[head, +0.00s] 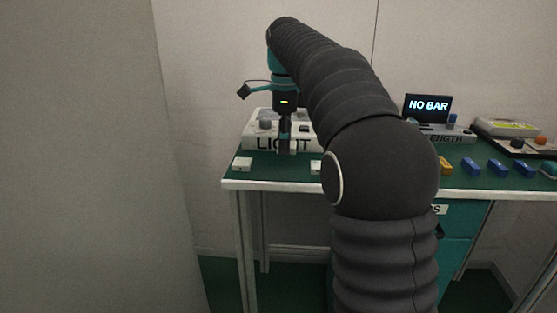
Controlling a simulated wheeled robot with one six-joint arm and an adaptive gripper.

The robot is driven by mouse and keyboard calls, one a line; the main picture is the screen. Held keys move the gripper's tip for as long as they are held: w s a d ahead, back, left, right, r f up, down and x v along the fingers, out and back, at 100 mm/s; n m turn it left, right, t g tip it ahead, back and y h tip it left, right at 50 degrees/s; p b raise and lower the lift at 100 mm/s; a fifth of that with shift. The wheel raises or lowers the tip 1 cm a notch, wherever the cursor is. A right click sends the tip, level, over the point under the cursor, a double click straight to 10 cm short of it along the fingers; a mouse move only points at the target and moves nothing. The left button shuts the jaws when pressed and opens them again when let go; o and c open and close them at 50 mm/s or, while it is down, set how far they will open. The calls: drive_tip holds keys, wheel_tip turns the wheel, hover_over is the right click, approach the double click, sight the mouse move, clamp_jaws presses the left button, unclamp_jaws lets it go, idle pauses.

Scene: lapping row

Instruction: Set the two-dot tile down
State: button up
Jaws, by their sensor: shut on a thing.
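My gripper (285,147) points straight down over the left part of the green bench top, just in front of the white box marked LIGHT (256,144). Its fingers are shut on the two-dot tile, which is too small and dark here to make out, as are its dots. A small white tile (242,164) lies on the bench to the left of my gripper, near the front edge.
The green bench (265,176) has a pale front edge. At the right stand a LENGTH device with a screen reading NO BAR (428,108), several blue blocks (498,168), a yellow block (446,166) and a dark tray (515,146). My arm hides the bench's middle. A grey wall stands close at left.

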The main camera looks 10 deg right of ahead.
sight(279, 169)
drive_tip(key=shift+w+a+f, duration=0.3)
drive_tip(key=shift+a+f, duration=0.15)
drive_tip(key=shift+a, duration=0.2)
drive_tip(key=shift+f+b, duration=0.55)
drive_tip(key=shift+f, duration=1.45)
drive_tip(key=shift+f, duration=0.1)
drive_tip(key=o, duration=1.2)
drive_tip(key=shift+c, duration=0.2)
